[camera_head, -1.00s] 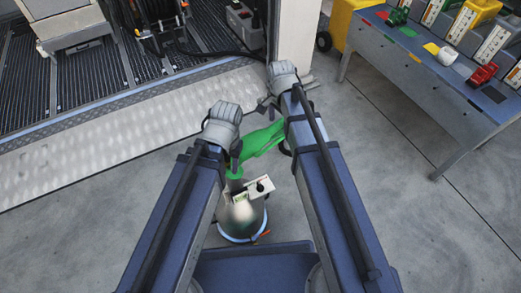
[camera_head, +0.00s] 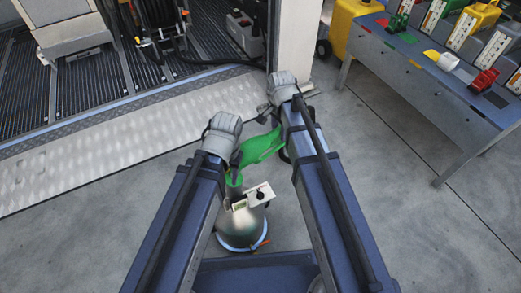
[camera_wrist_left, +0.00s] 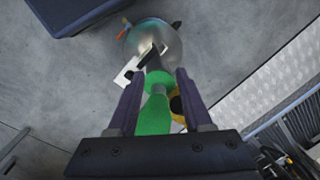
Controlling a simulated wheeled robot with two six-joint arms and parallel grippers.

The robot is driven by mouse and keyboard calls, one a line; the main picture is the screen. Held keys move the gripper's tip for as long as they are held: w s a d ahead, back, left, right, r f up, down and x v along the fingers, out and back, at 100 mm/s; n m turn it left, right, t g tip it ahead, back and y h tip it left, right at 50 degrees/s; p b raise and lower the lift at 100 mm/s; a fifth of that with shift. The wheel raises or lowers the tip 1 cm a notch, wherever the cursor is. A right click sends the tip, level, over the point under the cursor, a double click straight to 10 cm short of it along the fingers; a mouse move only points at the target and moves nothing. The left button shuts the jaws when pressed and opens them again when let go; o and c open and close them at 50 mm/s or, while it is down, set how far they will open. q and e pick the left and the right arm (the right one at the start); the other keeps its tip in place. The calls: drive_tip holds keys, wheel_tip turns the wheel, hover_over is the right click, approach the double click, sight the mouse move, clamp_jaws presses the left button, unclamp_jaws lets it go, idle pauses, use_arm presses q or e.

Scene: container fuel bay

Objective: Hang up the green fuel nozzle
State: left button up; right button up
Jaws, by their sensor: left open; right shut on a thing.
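The green fuel nozzle (camera_head: 262,146) is between my two arms, above a round metal can (camera_head: 242,228) on the floor. Its narrow end points down toward the can; I cannot tell whether it enters the opening. My right gripper (camera_head: 268,116) is shut on the nozzle, its hold partly hidden by the arm. My left gripper (camera_head: 236,158) is open at the nozzle's lower end. In the left wrist view its fingers (camera_wrist_left: 158,98) stand on either side of the green nozzle (camera_wrist_left: 155,115), with the can (camera_wrist_left: 155,42) beyond. I cannot make out a hanging place for the nozzle.
A white box with a dark knob (camera_head: 258,195) sits at the can's top. A dark hose reel (camera_head: 160,22) stands in the container behind a metal threshold (camera_head: 120,133). A blue bench (camera_head: 440,95) with coloured canisters is at right. Floor between is clear.

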clamp_jaws()
wheel_tip(320, 180, up, 12)
drive_tip(key=p, duration=1.1)
drive_tip(key=shift+f+p, duration=0.2)
drive_tip(key=shift+p, duration=0.1)
